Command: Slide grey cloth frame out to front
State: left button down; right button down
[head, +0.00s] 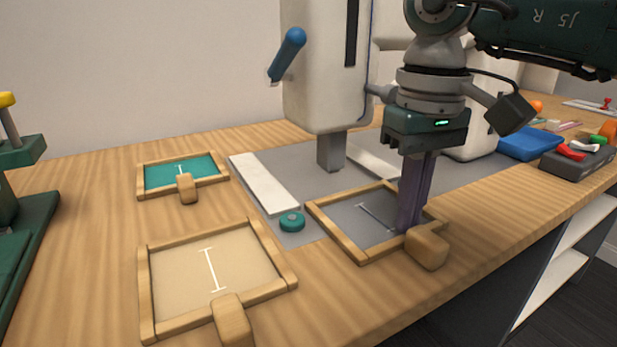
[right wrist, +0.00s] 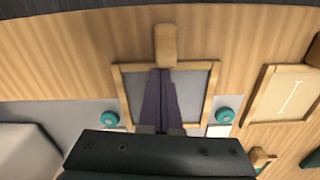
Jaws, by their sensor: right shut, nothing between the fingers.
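The grey cloth frame (head: 335,235) is a wooden frame with grey cloth, a white I-shaped mark and a wooden handle (head: 428,249) at its front. It lies partly over the grey base plate, under the machine's arm side. My right gripper (head: 408,226) points down into the frame, with its fingers together and empty. The fingertips are at the bar beside the handle; I cannot tell whether they touch it. In the right wrist view, the frame (right wrist: 212,92) lies below the fingers (right wrist: 163,74), which cover part of the cloth. My left gripper is not in view.
A beige cloth frame (head: 283,263) and a teal cloth frame (head: 144,189) lie to the left. A white machine (head: 315,90) with a blue lever (head: 289,52) stands behind. A teal knob (head: 292,221) is beside the grey frame. The table's front edge is close to its handle.

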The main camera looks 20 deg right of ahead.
jog(key=shift+s+r+p, duration=0.1)
jog(key=shift+s+p, duration=0.2)
jog(key=shift+s, duration=0.95)
jog(key=shift+a, duration=0.1)
